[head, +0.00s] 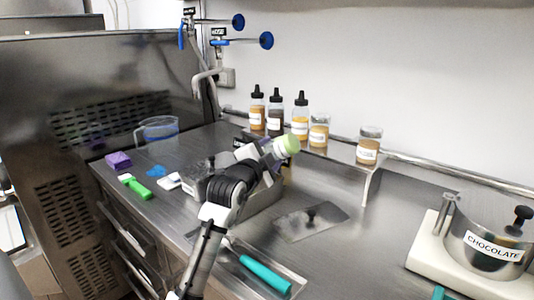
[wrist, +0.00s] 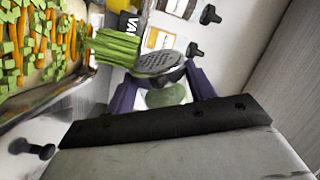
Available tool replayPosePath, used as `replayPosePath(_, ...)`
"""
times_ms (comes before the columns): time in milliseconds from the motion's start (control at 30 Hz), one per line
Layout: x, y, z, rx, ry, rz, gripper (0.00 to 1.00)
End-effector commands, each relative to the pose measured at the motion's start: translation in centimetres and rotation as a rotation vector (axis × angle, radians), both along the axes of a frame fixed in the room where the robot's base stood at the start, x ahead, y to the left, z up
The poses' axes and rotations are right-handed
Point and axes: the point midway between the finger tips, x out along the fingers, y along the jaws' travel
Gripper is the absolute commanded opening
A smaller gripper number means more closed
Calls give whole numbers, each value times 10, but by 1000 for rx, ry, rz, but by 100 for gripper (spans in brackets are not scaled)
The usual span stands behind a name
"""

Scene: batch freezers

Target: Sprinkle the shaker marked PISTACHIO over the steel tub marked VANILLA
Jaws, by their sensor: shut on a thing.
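My gripper (wrist: 165,88) is shut on a shaker with a perforated metal lid (wrist: 160,64) and pale green contents. The shaker is tilted; no name on it is readable. In the head view the shaker's pale green end (head: 288,144) shows beyond my gripper (head: 272,151). In the wrist view a bunch of green bits (wrist: 112,46) extends from the lid toward a steel tub (wrist: 62,100). Green and orange pieces (wrist: 38,40) cover the pale surface inside. A black label reading "VA" is partly visible near the tub. In the head view my arm hides much of the tub (head: 262,206).
A flat steel lid with a black knob (head: 312,216) lies right of the tub. A teal-handled tool (head: 265,275) lies in front. Bottles (head: 300,117) and two jars (head: 369,146) stand on the raised shelf behind. A CHOCOLATE tub (head: 490,245) stands at right.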

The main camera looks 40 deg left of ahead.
Motion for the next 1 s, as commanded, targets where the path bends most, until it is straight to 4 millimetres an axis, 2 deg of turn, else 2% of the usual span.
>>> replayPosePath(433, 0, -1, -1, 0, -1, -2, 30)
replayPosePath(700, 0, 0, 17, 0, -1, 0, 30)
replayPosePath(900, 0, -1, 0, 0, 0, -1, 30)
replayPosePath(1000, 0, -1, 0, 1, 0, -1, 30)
